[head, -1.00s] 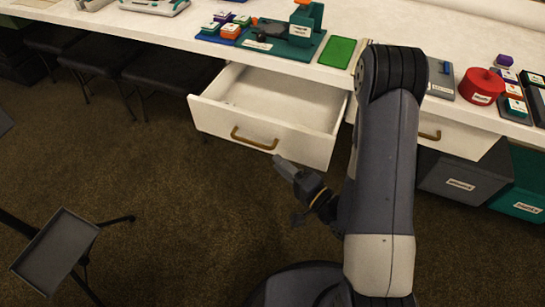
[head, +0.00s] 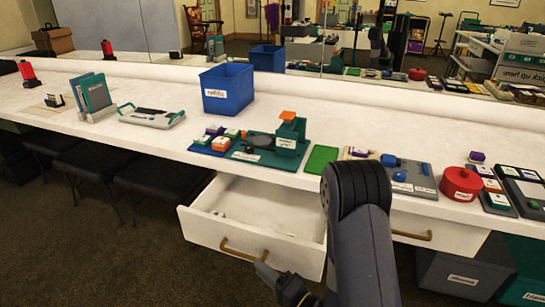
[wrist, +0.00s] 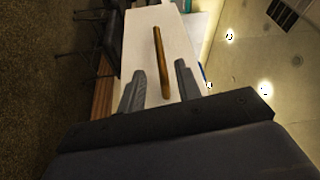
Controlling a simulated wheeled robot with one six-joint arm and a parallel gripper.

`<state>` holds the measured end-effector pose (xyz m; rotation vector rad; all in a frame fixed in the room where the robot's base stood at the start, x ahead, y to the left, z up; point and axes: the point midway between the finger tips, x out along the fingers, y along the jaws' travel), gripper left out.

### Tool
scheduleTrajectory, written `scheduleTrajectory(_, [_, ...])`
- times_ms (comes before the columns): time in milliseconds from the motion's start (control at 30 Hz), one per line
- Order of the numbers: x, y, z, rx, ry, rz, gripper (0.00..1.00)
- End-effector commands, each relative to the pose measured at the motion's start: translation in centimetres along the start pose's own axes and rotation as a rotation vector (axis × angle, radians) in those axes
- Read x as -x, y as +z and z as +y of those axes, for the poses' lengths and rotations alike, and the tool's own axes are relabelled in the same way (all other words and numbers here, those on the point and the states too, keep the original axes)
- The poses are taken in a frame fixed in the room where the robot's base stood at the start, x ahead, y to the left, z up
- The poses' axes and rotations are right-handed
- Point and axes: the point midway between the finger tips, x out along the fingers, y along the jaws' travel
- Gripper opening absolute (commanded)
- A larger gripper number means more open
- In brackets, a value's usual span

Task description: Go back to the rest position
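My gripper (head: 267,272) is low in the head view, just in front of the open white drawer (head: 290,252) and close to the right end of its brass handle (head: 240,253). The wrist view shows my gripper's two fingers (wrist: 160,83) apart, with the brass handle (wrist: 158,50) showing in the gap between them. No grip on the handle shows. I cannot tell how far the handle is from the fingertips. The drawer is pulled out from under the white counter (head: 300,113). Its visible inside looks mostly empty.
The counter carries a blue bin (head: 227,90), a green mat (head: 321,159), a red round container (head: 461,183) and several small boards. Dark stools (head: 160,182) stand under it at left. Dark and teal bins (head: 460,275) stand below at right. The carpet at front left is clear.

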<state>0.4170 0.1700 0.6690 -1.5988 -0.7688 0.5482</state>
Motion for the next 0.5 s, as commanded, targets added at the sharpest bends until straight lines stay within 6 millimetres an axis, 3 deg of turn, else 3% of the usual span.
scheduleTrajectory(300, [-5.2, 0.1, -0.1, 0.001, -0.004, -0.003, 0.32])
scheduleTrajectory(500, [-6.9, -0.2, -0.1, 0.0, -0.001, 0.002, 0.32])
